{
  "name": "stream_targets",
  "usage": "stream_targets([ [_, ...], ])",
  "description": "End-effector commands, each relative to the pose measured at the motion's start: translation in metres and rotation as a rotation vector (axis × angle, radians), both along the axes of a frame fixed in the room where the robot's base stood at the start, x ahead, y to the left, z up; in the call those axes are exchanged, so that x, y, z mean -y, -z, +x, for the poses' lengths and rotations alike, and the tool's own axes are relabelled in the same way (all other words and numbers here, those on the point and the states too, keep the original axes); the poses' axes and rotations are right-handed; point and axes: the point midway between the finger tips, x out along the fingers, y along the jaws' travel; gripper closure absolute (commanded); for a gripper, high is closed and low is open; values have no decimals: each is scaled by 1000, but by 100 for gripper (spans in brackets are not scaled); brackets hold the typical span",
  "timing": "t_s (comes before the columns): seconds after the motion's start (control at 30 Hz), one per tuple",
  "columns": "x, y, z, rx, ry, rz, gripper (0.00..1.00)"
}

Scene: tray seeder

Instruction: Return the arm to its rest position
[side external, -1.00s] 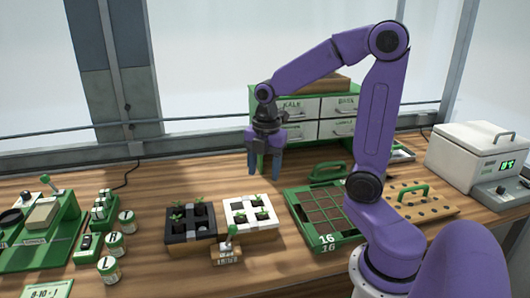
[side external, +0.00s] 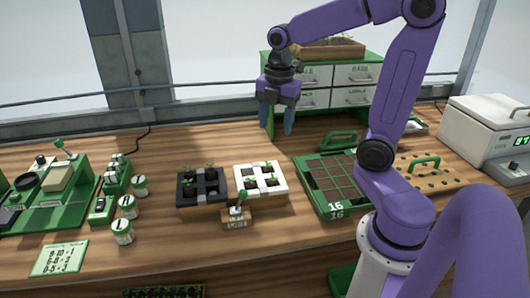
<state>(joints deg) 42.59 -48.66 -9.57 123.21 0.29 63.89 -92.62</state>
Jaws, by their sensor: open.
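My gripper (side external: 280,122) hangs in the air with its fingers pointing down, in front of the left side of the green drawer cabinet (side external: 265,62). Its fingers are apart and nothing is between them. My purple arm bends up and over from its white base at the lower right. The gripper is above and behind the white seedling tray (side external: 239,178) and touches nothing that I can see. No rest stand or marker shows.
A black seedling tray (side external: 185,208) sits beside the white one. A green gridded tray marked 16 (side external: 308,183) and a wooden board with holes (side external: 445,170) lie to the right. A white box with a display (side external: 475,115) stands far right. Several jars (side external: 127,207) stand left.

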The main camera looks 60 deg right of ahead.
Motion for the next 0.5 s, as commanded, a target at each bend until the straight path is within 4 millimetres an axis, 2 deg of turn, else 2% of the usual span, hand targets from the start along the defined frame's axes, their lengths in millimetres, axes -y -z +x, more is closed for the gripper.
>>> stream_targets([
  [0.27,-55,16,-37,-10,153,15,44],
  [0.5,-92,32,-85,-21,322,26,44],
])
